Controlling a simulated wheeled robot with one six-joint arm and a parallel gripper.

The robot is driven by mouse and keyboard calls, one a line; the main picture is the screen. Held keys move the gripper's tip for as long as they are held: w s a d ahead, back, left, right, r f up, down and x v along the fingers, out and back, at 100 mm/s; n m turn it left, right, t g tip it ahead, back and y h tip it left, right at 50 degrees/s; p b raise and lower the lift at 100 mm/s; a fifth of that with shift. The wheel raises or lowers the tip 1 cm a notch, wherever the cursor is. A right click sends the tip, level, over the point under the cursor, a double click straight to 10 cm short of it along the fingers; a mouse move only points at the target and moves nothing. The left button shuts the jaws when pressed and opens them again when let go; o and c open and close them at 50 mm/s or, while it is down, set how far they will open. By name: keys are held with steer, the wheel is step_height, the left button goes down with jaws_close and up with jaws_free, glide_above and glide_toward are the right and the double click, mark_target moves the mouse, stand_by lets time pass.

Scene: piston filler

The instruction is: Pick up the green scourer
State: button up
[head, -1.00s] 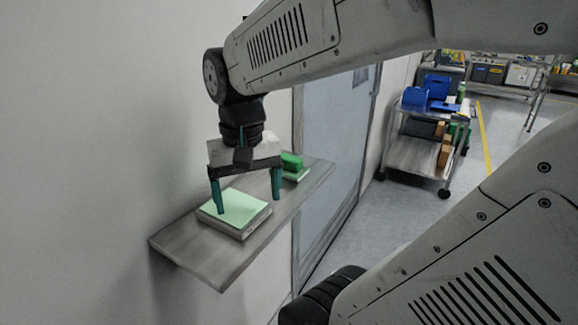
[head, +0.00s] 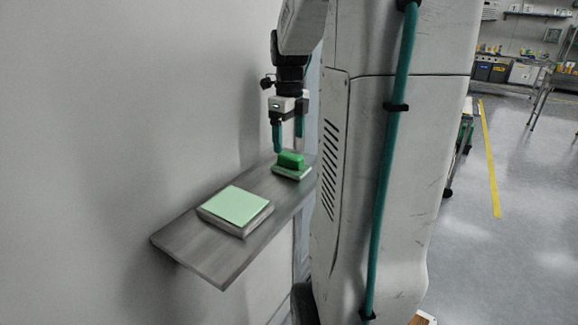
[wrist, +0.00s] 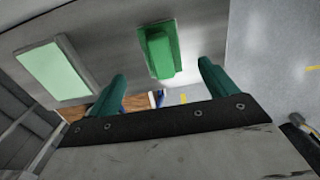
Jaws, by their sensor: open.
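The green scourer (head: 291,160) is a small bright green block. In the wrist view the scourer (wrist: 158,53) lies ahead of my gripper, roughly centred between the fingers. My gripper (head: 288,145) points down with its teal fingers spread, just above and beside the scourer. Nothing is between the fingers in the wrist view (wrist: 163,90). The gap between fingertips and scourer is hard to judge.
A larger pad with a pale green top (head: 236,206) sits on the nearer part of the shelf; it also shows in the wrist view (wrist: 53,72). The wall (head: 100,120) runs along the shelf's left side.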

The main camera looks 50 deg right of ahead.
mark_target(290, 155)
step_height(290, 155, down, 7)
steer(key=shift+d+f, duration=0.1)
steer(key=shift+d, duration=0.05)
steer(key=c, duration=1.2)
steer(key=shift+r, duration=0.2)
step_height(290, 155, up, 4)
steer(key=shift+f, duration=0.2)
steer(key=s, duration=1)
steer(key=s+d+r, duration=0.1)
steer(key=s, duration=0.5)
steer(key=shift+d+r, duration=0.1)
steer(key=shift+o, duration=1.4)
steer(key=shift+c, duration=0.4)
